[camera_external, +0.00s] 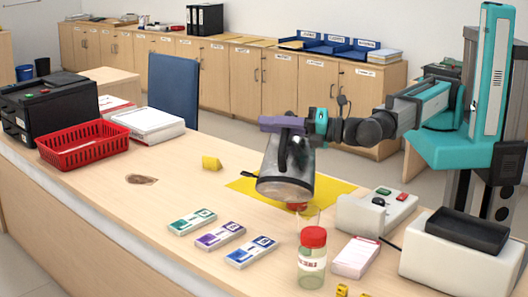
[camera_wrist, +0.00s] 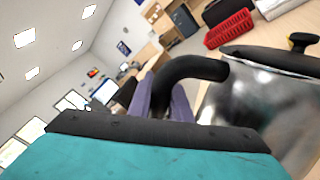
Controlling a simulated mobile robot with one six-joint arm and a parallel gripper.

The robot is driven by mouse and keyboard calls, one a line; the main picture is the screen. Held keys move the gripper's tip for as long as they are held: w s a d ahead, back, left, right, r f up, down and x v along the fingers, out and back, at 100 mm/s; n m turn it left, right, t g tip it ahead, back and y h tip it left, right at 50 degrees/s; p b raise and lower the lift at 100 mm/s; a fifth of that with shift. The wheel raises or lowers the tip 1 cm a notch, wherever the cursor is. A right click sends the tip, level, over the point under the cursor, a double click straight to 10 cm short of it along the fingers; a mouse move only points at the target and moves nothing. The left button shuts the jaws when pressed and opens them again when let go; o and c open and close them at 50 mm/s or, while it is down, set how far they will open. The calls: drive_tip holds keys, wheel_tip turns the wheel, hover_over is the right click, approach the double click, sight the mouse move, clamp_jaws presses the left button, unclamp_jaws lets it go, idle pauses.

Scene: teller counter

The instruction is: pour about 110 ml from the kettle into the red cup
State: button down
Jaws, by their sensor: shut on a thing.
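My gripper (camera_external: 278,123) is shut on the black handle (camera_wrist: 190,70) of the grey metal kettle (camera_external: 272,165). Its purple fingers show in the external view, and also beside the handle in the wrist view, where the shiny kettle body (camera_wrist: 262,115) is at the right. The kettle is off the counter and tilted, its base partly facing the external camera. The red cup (camera_external: 297,207) stands on the yellow mat (camera_external: 335,188), just below the kettle in the picture and mostly hidden by it. No liquid stream is visible; the cup's inside is hidden.
A red basket (camera_external: 82,146) is far left.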

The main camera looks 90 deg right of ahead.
sight(275, 142)
drive_tip(key=shift+s+d+r+m, duration=0.2)
drive_tip(key=shift+d+r+m, duration=0.1)
drive_tip(key=shift+d+m, duration=0.35)
drive_tip(key=shift+s+d+f+m+b, duration=0.15)
drive_tip(key=shift+d+f+m+b, duration=0.25)
drive_tip(key=shift+b, duration=0.8)
drive_tip(key=d+m+b, duration=0.1)
drive_tip(key=b, duration=0.2)
drive_tip(key=shift+s+d, duration=0.15)
drive_tip(key=shift+d, duration=0.05)
drive_tip(key=b, duration=0.1)
drive_tip(key=d+m+b, duration=0.1)
drive_tip(key=b, duration=0.1)
drive_tip(key=d+m+b, duration=0.1)
drive_tip(key=b, duration=0.1)
drive_tip(key=shift+s+d+f, duration=0.15)
drive_tip(key=shift+s+f, duration=0.2)
drive_tip(key=shift+m, duration=0.75)
drive_tip(key=shift+s+d+f+b, duration=0.2)
drive_tip(key=shift+d+b, duration=0.4)
drive_tip(key=shift+b, duration=0.25)
drive_tip(key=shift+s+d+f+b, duration=0.2)
drive_tip(key=shift+d+f+b, duration=0.05)
drive_tip(key=shift+d+b, duration=0.5)
drive_tip(key=shift+s+d+f+b, duration=0.2)
drive_tip(key=shift+d+b, duration=0.3)
drive_tip(key=shift+b, duration=0.4)
drive_tip(key=shift+d+f+b, duration=0.1)
drive_tip(key=shift+d+b, duration=0.05)
drive_tip(key=shift+b, duration=0.2)
